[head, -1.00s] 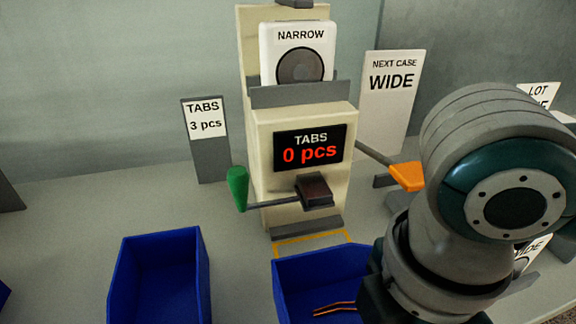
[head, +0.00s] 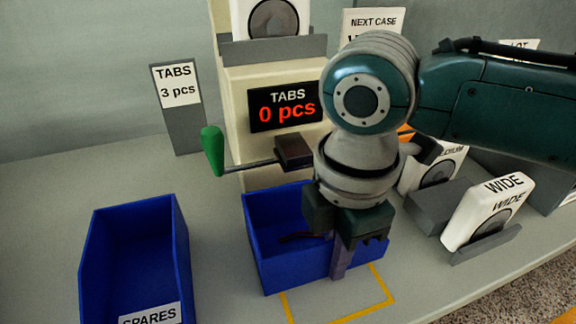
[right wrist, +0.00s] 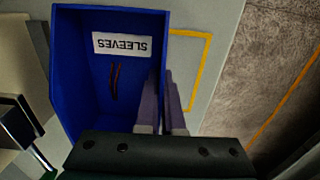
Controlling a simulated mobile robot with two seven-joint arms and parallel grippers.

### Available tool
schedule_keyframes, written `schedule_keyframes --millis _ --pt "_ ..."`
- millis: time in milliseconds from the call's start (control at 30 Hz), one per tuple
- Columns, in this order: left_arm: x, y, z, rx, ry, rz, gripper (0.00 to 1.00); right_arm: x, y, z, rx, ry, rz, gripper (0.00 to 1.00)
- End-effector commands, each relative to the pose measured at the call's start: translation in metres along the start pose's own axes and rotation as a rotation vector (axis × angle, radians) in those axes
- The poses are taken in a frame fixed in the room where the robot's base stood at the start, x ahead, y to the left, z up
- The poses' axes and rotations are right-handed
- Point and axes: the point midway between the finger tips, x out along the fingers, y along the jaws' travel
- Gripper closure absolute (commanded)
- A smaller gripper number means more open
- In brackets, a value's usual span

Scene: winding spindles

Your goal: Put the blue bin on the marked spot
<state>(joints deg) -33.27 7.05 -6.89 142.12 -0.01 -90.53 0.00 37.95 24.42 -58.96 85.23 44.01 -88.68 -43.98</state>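The blue bin (head: 293,262) is in the middle of the head view, close against the front of the winding machine. My right gripper (head: 341,250) points down at the bin's right wall, one finger inside and one outside, closed on that wall. The marked spot is a yellow outline (head: 381,284) on the table; its near and right parts show in front of and beside the bin. I cannot tell whether the bin is raised. My left gripper is out of view.
Another blue bin labelled SPARES (head: 135,255) stands to the left. The machine (head: 240,100) has a green-handled lever (head: 213,152) sticking out above the bin. The table's front edge is at lower right.

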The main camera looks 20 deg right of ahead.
Motion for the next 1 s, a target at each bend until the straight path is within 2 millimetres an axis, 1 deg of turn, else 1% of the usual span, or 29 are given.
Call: schedule_keyframes --millis 33,100,300,333,533,633,767,1000 --pt "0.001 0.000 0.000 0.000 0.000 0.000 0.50 0.002 0.000 0.000 0.000 0.000 -0.001 1.00" --pt "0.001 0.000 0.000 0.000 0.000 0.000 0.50 0.002 0.000 0.000 0.000 0.000 -0.001 0.90" --pt "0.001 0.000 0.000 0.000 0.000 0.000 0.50 0.002 0.000 0.000 0.000 0.000 -0.001 0.67" --pt "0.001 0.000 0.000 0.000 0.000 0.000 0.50 0.002 0.000 0.000 0.000 0.000 -0.001 0.65" --pt "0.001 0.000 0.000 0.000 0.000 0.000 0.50 0.002 0.000 0.000 0.000 0.000 0.000 0.65" --pt "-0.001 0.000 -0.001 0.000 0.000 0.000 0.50 -0.003 0.000 0.000 0.000 0.000 0.001 0.65" --pt "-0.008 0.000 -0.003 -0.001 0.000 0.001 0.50 -0.023 0.001 0.000 0.001 0.001 0.003 0.65" --pt "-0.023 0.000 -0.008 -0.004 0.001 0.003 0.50 -0.078 0.001 0.000 0.000 0.002 0.004 0.65"
